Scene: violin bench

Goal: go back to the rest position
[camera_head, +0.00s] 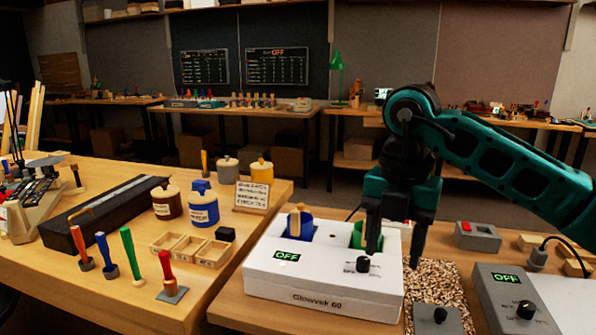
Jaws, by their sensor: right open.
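My right gripper (394,255) hangs from a teal arm that comes in from the right. Its two dark fingers point down and stand apart, with nothing seen between them. In the picture they overlap the right part of the white Gluewok 60 box (325,299); I cannot tell whether they touch it. The box has a lit OFF display, a dark knob (363,264), a blue pot (300,232) with a wooden handle in it, and a green pot (358,236) partly hidden behind a finger. My left gripper is not in view.
A grey unit (506,279) with an OFF display stands at the right, beside a bed of wood chips (440,280) and a grey box with a red switch (477,236). Lidded jars (203,208), a small divided tray (192,248) and several coloured-handled tools stand on the left bench.

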